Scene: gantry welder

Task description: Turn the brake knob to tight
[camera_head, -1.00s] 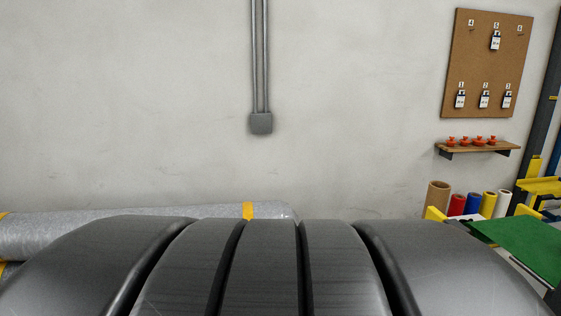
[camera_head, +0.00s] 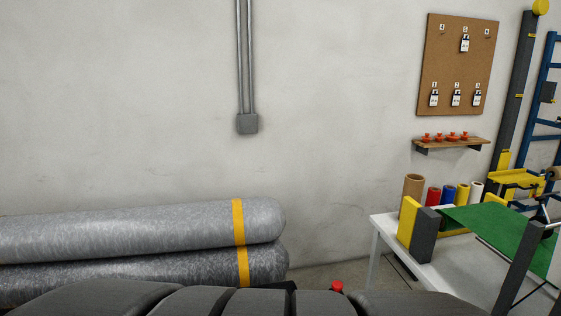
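I cannot make out the brake knob in the head view. Part of a blue and yellow machine frame (camera_head: 547,125) stands at the right edge, with a small tan roll and dark fittings low on it, too small to tell apart. A small red rounded thing (camera_head: 337,286) shows at the bottom, just above my own dark body; I cannot tell what it is. My gripper is not in view.
A white table (camera_head: 390,232) with green sheet (camera_head: 490,222) and yellow-black blocks (camera_head: 415,228) stands at right. Wrapped grey rolls (camera_head: 150,225) lie stacked at left. A pegboard with padlocks (camera_head: 458,62) and a shelf (camera_head: 451,145) hang on the wall.

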